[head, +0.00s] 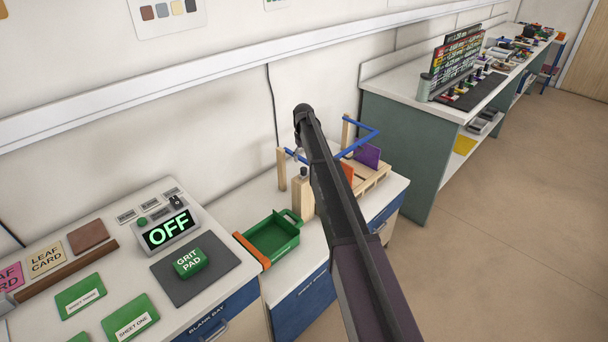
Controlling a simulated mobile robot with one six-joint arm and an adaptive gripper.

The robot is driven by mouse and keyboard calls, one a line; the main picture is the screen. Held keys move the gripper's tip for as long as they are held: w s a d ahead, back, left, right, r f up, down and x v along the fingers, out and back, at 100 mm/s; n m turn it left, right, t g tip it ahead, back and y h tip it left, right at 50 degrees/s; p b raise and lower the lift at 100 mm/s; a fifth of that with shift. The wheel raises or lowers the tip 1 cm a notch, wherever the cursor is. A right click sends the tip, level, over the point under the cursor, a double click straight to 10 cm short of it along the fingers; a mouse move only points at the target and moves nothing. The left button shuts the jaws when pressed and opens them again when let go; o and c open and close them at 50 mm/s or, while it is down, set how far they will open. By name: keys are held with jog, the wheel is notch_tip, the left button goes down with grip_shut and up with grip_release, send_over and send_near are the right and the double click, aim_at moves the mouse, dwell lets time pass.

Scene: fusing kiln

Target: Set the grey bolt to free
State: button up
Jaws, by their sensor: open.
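My arm reaches across the picture to a low wooden fixture (301,197) with blue bars on the bench. My gripper (297,157) is small and partly hidden at the far end of the arm, pointing down. It looks open and empty, close above the fixture's left part. A small dark grey knob (304,172) sits on top of the wooden block just below it; it may be the grey bolt, but I cannot read its setting. Whether the gripper touches it is unclear. My arm hides the middle of the fixture.
A green tray (272,242) lies left of the fixture. A control box (168,232) reading OFF and a green grit pad block (190,263) stand farther left. Purple (368,156) and orange (347,172) panels stand in the fixture. Floor is clear at right.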

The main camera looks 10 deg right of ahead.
aim_at(303, 169)
jog(key=shift+f+b, duration=2.9)
jog(key=shift+f, duration=0.25)
jog(key=shift+c, duration=0.2)
jog(key=shift+s, duration=0.1)
grip_shut()
